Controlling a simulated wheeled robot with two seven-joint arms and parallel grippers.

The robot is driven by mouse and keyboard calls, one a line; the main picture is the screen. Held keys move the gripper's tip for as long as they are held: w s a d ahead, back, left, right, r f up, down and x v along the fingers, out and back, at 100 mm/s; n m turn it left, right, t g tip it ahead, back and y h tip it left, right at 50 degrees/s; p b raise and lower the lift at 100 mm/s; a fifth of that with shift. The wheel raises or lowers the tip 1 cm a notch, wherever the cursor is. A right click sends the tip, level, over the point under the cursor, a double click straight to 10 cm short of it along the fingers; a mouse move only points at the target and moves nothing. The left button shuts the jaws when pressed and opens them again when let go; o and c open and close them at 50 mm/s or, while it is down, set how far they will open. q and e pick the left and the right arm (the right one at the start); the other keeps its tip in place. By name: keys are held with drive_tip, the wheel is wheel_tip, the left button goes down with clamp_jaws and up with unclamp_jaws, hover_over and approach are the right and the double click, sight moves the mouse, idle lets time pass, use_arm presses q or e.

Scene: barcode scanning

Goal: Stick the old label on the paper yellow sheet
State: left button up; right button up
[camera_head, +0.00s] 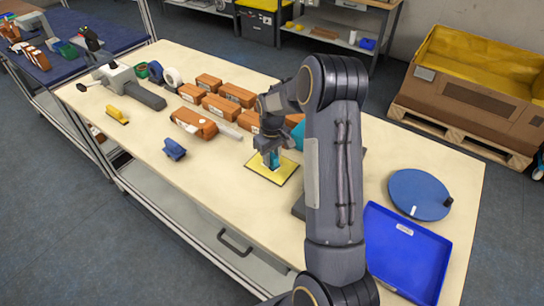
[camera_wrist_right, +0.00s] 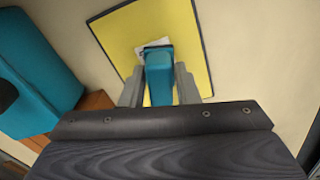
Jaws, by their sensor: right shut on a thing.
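My right gripper (camera_head: 271,153) is shut on a teal tool (camera_head: 274,161) over the yellow sheet (camera_head: 283,175), which lies flat on the table. In the right wrist view, the tool (camera_wrist_right: 159,78) stands between the two fingers (camera_wrist_right: 158,88) of the gripper. A small white label (camera_wrist_right: 138,58) shows around the tool's far end, against the yellow sheet (camera_wrist_right: 188,48). I cannot tell whether the label touches the sheet or is still on the tool. My left gripper is not in view.
Several brown boxes (camera_head: 220,106) stand behind the sheet. A blue tape dispenser (camera_head: 174,150) and a yellow-handled tool (camera_head: 117,116) lie to the left. A blue tray (camera_head: 408,252) and a round blue disc (camera_head: 419,194) are at the right.

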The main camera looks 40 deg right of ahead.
sight(272, 155)
idle(0.3)
drive_tip(key=shift+r+p, duration=2.3)
drive_tip(key=shift+r, duration=1.2)
